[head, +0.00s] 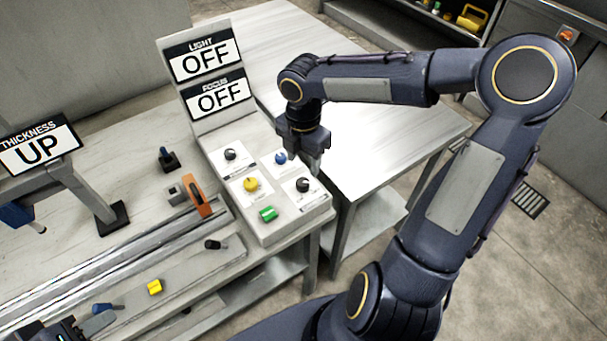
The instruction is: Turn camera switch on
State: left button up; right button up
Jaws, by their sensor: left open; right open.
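The control panel (238,205) carries a black knob (230,154), a blue knob (280,158), a yellow knob (250,184), a second black knob (302,185) and a green switch (268,213). The small labels are too small to read, so I cannot tell which control is the camera switch. The signs above read LIGHT OFF (205,62) and FOCUS OFF (220,97). My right gripper (316,168) is open, pointing down just above the second black knob; contact is unclear.
A THICKNESS UP sign (40,148) stands at the left. An orange part (197,196), a long metal rail (120,252), a yellow button (155,286) and a blue handle (104,308) are on the bench. A bare metal table (390,150) stands behind the panel.

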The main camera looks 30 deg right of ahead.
aim_at(303, 182)
notch_tip(303, 182, down, 7)
jog(key=shift+f+b, duration=0.1)
jog(key=shift+b, duration=0.2)
jog(key=shift+c, duration=0.3)
jog(key=c, duration=0.9)
